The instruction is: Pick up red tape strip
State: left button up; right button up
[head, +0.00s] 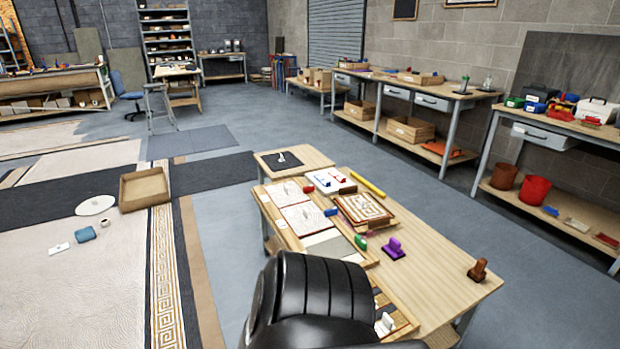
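No piece can be clearly made out as a red tape strip. A small red piece (308,189) lies at the left edge of a white board (333,181) on the wooden worktable (440,265). A red mark or piece also shows on the board, too small to identify. A black rounded part, probably mine, covers the near left part of the worktable. Neither of my grippers can be made out in the head view.
The table also holds a patterned panel (363,209), a yellow bar (368,184), a purple-handled tool (393,248) and a brown-handled tool (478,271). A shallow brown box (144,189) sits on the floor at left. Grey floor (530,290) is clear right of the table.

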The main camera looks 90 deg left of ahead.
aim_at(337, 175)
jog(key=u, duration=0.75)
jog(key=i, duration=5.15)
jog(key=u, duration=2.8)
jog(key=i, duration=4.25)
